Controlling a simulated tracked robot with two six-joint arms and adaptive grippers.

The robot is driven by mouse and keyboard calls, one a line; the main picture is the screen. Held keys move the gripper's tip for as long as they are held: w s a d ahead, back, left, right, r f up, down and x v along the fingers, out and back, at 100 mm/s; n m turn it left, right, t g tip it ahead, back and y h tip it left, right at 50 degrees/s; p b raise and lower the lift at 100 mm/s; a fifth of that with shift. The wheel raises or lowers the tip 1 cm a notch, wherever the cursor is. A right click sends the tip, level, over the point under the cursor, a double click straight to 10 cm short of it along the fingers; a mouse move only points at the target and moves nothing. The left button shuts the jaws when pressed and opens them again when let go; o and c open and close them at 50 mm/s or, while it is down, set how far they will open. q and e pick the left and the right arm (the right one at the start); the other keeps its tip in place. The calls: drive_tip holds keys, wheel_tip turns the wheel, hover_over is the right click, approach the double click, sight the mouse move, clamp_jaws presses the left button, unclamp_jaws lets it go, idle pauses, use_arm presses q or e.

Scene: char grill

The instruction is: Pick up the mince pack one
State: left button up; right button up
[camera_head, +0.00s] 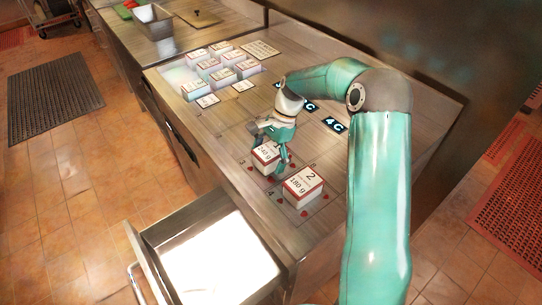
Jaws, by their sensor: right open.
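A small white pack with a red border and "240 g" on its label, probably mince pack one (264,157), sits on the counter. Its number is partly hidden by my right gripper. My right gripper (275,152) is open, with its fingers down at the pack, at its top and right side. I cannot tell whether they touch it. A similar pack marked "2" and "180 g" (302,188) stands just in front and to the right. My left gripper is not in view.
Several white labelled packs (221,70) stand in rows farther back on the counter (235,125). Flat cards lie near them, and dark "4C" tags (333,125) lie behind my gripper. An open drawer (150,262) juts out at the front. A metal container (153,22) stands at the far left.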

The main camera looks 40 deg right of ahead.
drive_tip(key=shift+f, duration=0.25)
idle(0.3)
drive_tip(key=shift+c, duration=0.2)
drive_tip(key=c, duration=1.5)
drive_tip(key=shift+o, duration=0.2)
drive_tip(key=shift+r, duration=0.1)
